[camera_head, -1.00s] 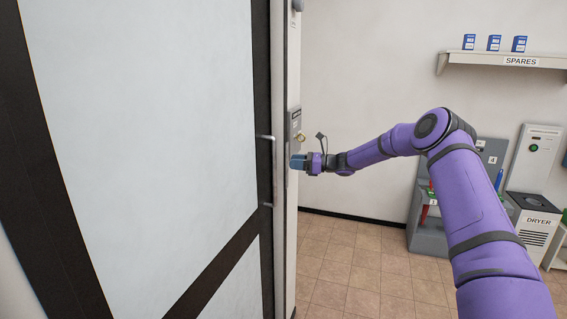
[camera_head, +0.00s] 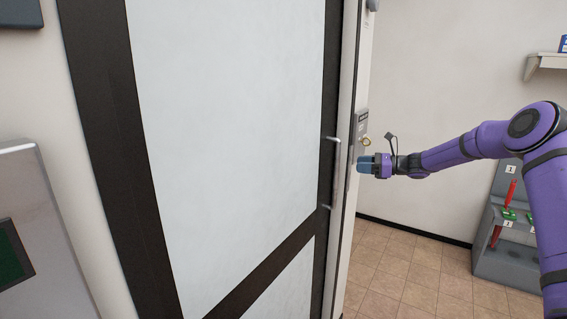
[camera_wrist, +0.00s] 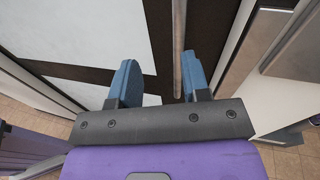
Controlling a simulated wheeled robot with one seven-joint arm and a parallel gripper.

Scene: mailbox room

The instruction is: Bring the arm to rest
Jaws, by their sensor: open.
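My purple arm (camera_head: 470,146) reaches in from the right in the head view, bent at the elbow. My gripper (camera_head: 364,165) is near the door's handle edge, to the right of the door handle (camera_head: 336,165). In the wrist view my gripper (camera_wrist: 158,82) shows two blue fingers spread apart with nothing between their tips. The handle bar (camera_wrist: 179,45) stands beyond the fingers in that view, nearer the right finger. I cannot tell whether a finger touches it.
A large door (camera_head: 230,120) with pale panels and a dark frame fills the left. A lock plate with a key (camera_head: 363,135) is on the frame just above my gripper. A grey rack (camera_head: 505,235) stands at right. Tiled floor (camera_head: 410,275) is clear between.

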